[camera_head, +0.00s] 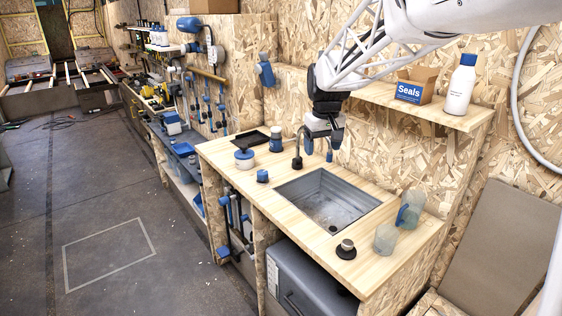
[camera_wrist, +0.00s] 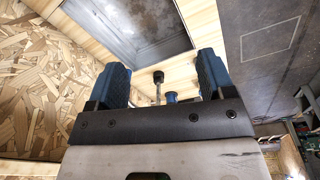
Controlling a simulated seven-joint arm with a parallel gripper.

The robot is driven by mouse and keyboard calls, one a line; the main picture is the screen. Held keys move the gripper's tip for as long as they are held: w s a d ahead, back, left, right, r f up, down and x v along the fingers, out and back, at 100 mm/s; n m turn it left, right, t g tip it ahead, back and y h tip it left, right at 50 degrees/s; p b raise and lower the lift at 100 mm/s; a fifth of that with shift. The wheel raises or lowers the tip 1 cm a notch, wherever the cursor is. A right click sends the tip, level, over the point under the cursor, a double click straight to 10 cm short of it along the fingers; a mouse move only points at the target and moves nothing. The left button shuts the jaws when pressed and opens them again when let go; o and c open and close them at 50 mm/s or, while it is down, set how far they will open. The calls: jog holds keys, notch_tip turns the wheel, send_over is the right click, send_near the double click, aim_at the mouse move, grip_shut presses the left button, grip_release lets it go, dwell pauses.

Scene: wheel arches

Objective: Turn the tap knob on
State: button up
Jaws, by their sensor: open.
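The tap (camera_head: 298,148) is a dark curved spout at the left back corner of the grey sink (camera_head: 372,203). My gripper (camera_head: 319,150) hangs just right of the spout, above the sink's back edge, pointing down. I cannot tell whether it touches the tap. In the wrist view my gripper (camera_wrist: 171,82) has its two blue fingers wide apart with nothing clamped. Between them show a round black end on a metallic stem (camera_wrist: 158,77) and a small blue part (camera_wrist: 171,97). I cannot tell which is the tap knob. The tap's base is partly hidden.
A small blue-topped pot (camera_head: 262,176) and a blue-lidded container (camera_head: 244,158) stand left of the sink. A blue-capped bottle (camera_head: 276,139) is behind. Clear cups (camera_head: 386,238) stand on the right. A shelf (camera_head: 425,106) holds a Seals box (camera_head: 416,87) and white bottle (camera_head: 460,88).

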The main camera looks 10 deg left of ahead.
jog(key=w+a+f+n, duration=0.2)
jog(key=w+a+f, duration=0.4)
jog(key=w+a, duration=0.5)
jog(key=n+g, duration=0.1)
jog(key=n, duration=0.1)
send_over(262, 172)
notch_tip(262, 172, down, 10)
jog(key=shift+r, duration=0.15)
jog(key=shift+f, duration=3.9)
jog(key=c, duration=0.9)
